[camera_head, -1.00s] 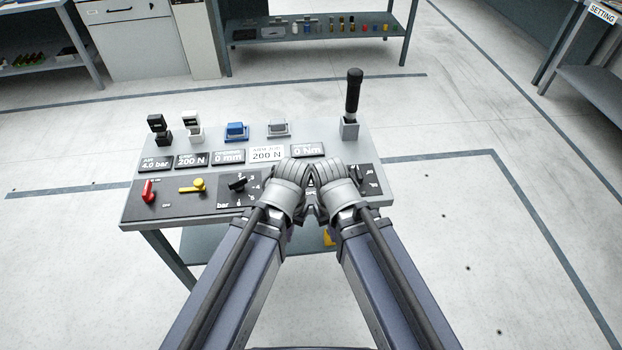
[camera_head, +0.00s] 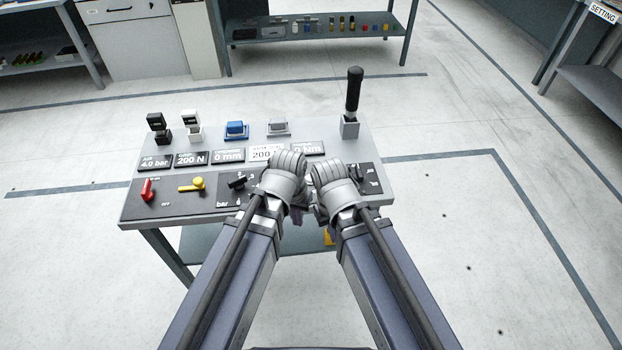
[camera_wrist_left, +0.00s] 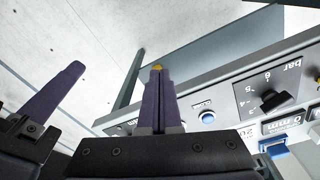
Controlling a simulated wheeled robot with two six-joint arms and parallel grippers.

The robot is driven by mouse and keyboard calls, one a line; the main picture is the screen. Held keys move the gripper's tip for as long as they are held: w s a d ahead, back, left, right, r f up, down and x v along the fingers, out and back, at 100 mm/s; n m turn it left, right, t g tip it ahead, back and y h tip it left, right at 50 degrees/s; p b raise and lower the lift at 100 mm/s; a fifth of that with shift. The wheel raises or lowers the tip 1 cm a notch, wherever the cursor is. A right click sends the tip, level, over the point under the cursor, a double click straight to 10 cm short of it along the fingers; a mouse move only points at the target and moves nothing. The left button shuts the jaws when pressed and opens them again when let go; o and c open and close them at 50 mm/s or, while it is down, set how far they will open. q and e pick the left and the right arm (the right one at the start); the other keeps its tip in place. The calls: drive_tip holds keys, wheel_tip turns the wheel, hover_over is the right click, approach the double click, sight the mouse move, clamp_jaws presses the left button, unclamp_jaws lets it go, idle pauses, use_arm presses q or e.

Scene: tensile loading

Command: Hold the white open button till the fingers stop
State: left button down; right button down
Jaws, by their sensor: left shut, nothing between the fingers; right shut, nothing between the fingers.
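The console's front face shows upside down in the left wrist view. A blue button (camera_wrist_left: 207,117) in a pale surround sits on it, right of my left fingers. I cannot make out the white open button for certain; a small pale fitting left of the fingers is partly hidden. My left gripper (camera_wrist_left: 160,82) has its purple fingers shut, with nothing between them. A separate purple fingertip, apparently of my right gripper (camera_wrist_left: 74,70), shows at the left. In the head view both wrists hang over the console's front edge and hide most of the fingers.
The console (camera_head: 222,139) carries a red lever (camera_head: 147,190), a yellow lever (camera_head: 192,184), a black knob (camera_head: 236,182), several labels and a tall black-handled lever (camera_head: 352,95). Part of its top is covered by my wrists. Open floor lies to the right; shelves stand behind.

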use_arm(q)
drive_tip(key=w+d+n+t+h+b, duration=0.2)
drive_tip(key=w+d+t+h, duration=0.15)
drive_tip(key=w, duration=0.85)
wheel_tip(320, 180, up, 3)
drive_tip(key=n+t+h+b, duration=0.1)
drive_tip(key=n+t+h, duration=0.1)
drive_tip(key=t, duration=0.1)
hover_over(309, 180)
drive_tip(key=shift+f, duration=0.1)
wheel_tip(309, 180, down, 9)
drive_tip(key=b, duration=0.9)
idle(0.7)
drive_tip(key=shift+f+b, duration=0.25)
drive_tip(key=shift+b, duration=0.05)
